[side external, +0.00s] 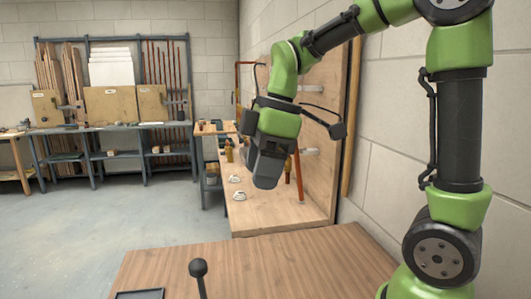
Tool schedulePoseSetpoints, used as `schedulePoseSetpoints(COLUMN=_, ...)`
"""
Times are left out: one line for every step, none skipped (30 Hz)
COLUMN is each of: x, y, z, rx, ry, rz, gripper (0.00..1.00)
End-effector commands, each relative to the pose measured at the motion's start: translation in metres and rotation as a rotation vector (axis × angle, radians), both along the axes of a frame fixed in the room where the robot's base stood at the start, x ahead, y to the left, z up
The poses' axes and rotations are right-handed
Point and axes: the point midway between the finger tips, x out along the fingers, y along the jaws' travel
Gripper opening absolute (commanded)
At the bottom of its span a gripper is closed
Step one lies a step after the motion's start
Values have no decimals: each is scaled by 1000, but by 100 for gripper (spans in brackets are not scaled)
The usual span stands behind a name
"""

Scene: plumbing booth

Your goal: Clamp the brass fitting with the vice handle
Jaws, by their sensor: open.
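My gripper (267,178), a dark grey block at the end of my green and black arm, hangs over the wooden bench near its middle. It is open, with nothing visible in it; its fingertips are hard to make out from this side. A small brass-coloured piece (229,151) stands at the bench's left side, left of my gripper and apart from it in the picture; I cannot tell whether it is the brass fitting. I cannot make out a vice or its handle; my gripper and arm hide part of the bench.
Two small white objects (237,187) lie on the wooden bench (270,218). A copper-coloured pipe (298,175) stands by the wooden back panel (335,120). A black ball-topped lever (198,268) rises at the near table (290,265). Racks and shelves line the far wall.

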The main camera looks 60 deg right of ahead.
Motion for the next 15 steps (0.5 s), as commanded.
schedulePoseSetpoints(x=-1, y=-2, z=8, rx=-1, ry=-5, rz=-2, gripper=58)
schedulePoseSetpoints(x=-2, y=-3, z=12, rx=-1, ry=-6, rz=-1, gripper=58)
schedulePoseSetpoints(x=-3, y=-3, z=16, rx=-2, ry=-3, rz=-1, gripper=58)
schedulePoseSetpoints(x=-3, y=-4, z=19, rx=-1, ry=-4, rz=-2, gripper=58)
schedulePoseSetpoints(x=-4, y=-4, z=22, rx=0, ry=-2, rz=-1, gripper=58)
schedulePoseSetpoints(x=-4, y=-5, z=25, rx=-1, ry=-3, rz=-1, gripper=58)
schedulePoseSetpoints(x=-5, y=-5, z=26, rx=-1, ry=-1, rz=-1, gripper=58)
schedulePoseSetpoints(x=-5, y=-5, z=27, rx=-2, ry=-2, rz=0, gripper=58)
schedulePoseSetpoints(x=-6, y=-5, z=28, rx=-2, ry=-2, rz=0, gripper=58)
schedulePoseSetpoints(x=-6, y=-5, z=29, rx=-1, ry=-1, rz=1, gripper=58)
schedulePoseSetpoints(x=-6, y=-5, z=29, rx=0, ry=0, rz=0, gripper=58)
schedulePoseSetpoints(x=-6, y=-5, z=29, rx=0, ry=0, rz=0, gripper=58)
schedulePoseSetpoints(x=-6, y=-5, z=29, rx=-1, ry=1, rz=0, gripper=58)
schedulePoseSetpoints(x=-6, y=-5, z=29, rx=-1, ry=1, rz=0, gripper=58)
schedulePoseSetpoints(x=-6, y=-5, z=29, rx=-1, ry=1, rz=0, gripper=58)
